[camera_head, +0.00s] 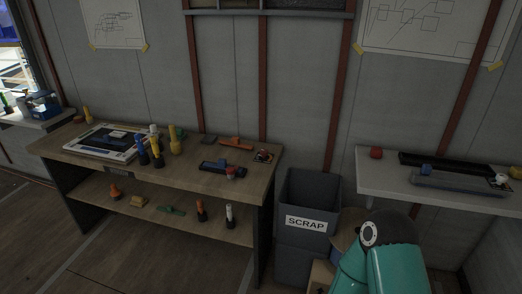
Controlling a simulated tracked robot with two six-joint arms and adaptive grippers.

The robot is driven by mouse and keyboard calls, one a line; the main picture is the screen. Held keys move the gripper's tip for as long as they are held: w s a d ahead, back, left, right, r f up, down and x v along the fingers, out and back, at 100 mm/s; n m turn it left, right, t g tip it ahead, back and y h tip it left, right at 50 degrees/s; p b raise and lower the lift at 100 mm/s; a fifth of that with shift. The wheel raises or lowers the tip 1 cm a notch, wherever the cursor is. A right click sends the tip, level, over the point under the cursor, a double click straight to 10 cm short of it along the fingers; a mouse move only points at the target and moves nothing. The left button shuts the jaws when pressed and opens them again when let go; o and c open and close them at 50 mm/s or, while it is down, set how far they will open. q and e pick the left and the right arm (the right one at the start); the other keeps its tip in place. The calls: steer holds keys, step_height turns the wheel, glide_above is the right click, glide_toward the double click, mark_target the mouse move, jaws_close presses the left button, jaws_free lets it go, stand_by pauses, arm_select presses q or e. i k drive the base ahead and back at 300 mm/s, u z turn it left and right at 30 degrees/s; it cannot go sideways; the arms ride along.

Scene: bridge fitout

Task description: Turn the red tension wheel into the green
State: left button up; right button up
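I cannot tell for sure which red part is the tension wheel. A small red part (231,171) sits at the end of a dark blue device on the wooden workbench. A small dark device with red and white on it (263,156) lies near the bench's right end. A red block-like thing (376,152) sits at the left end of the white shelf on the right. No green zone of a gauge can be made out. Neither gripper shows; only teal parts of my own arm show at the bottom right.
The workbench (75,149) carries a framed flat panel (103,142), several yellow and blue bottle-like tools and an orange tool (236,143). Its lower shelf holds several small items. A grey SCRAP bin (309,190) stands right of it. The white shelf (385,181) bears a long black tray (455,165).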

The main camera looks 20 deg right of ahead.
mark_target(263, 152)
steer(key=u, duration=0.1)
steer(key=i, duration=1)
steer(key=z, duration=0.1)
